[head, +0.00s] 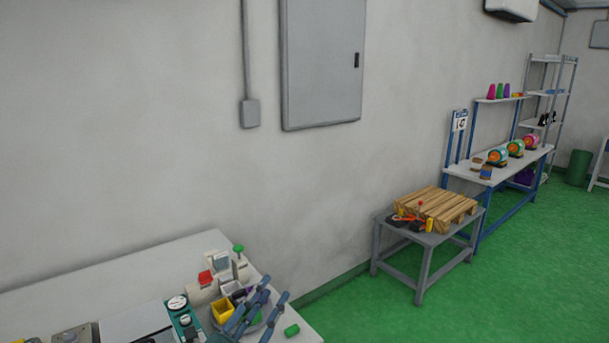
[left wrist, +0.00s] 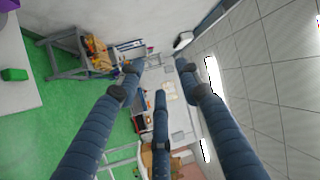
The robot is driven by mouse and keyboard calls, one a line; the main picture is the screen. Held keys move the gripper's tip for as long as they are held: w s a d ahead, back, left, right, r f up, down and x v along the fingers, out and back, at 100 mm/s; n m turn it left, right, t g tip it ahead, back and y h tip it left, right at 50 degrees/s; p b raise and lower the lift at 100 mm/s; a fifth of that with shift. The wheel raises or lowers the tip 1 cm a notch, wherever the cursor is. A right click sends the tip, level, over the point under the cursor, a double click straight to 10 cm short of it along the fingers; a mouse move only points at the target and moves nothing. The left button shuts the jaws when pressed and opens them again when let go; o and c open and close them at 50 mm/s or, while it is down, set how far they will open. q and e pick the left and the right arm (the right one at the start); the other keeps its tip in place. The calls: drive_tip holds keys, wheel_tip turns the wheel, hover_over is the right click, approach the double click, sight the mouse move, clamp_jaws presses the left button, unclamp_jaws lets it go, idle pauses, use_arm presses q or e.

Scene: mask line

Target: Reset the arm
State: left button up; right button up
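My left gripper (head: 268,300) shows at the bottom of the head view, over the right end of a white table (head: 100,265). Its blue-grey fingers are spread apart. In the left wrist view the three fingers of my left gripper (left wrist: 160,76) stand apart with nothing between them. They point out toward the room, with the ceiling at right. My right gripper is in neither view.
The white table holds a yellow bin (head: 222,311), a red-topped item (head: 205,278), a green knob (head: 238,248) and a green block (head: 292,330) near my fingers. A grey stand (head: 424,239) carries a wooden pallet (head: 440,205). Green floor (head: 530,280) is open at right.

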use_arm(q)
drive_tip(key=s+a+f+n+g+y, duration=0.6)
drive_tip(key=s+a+f+n+y, duration=0.55)
drive_tip(key=f, duration=0.55)
drive_tip(key=s+a+f+n+g+h, duration=0.1)
drive_tip(key=s+f+n+g, duration=0.3)
drive_tip(key=s, duration=0.8)
drive_tip(key=s+f+n+g+h, duration=0.2)
drive_tip(key=s+f+g, duration=0.25)
drive_tip(key=s, duration=0.75)
wheel_tip(320, 180, down, 30)
drive_tip(key=s+g+b, duration=0.2)
drive_tip(key=s+a+f+b, duration=0.1)
drive_tip(key=s+a+f, duration=0.2)
drive_tip(key=s+f, duration=1.2)
drive_tip(key=shift+s+a+f+m+g, duration=0.2)
drive_tip(key=shift+s+f+m+g, duration=0.2)
drive_tip(key=shift+s, duration=0.35)
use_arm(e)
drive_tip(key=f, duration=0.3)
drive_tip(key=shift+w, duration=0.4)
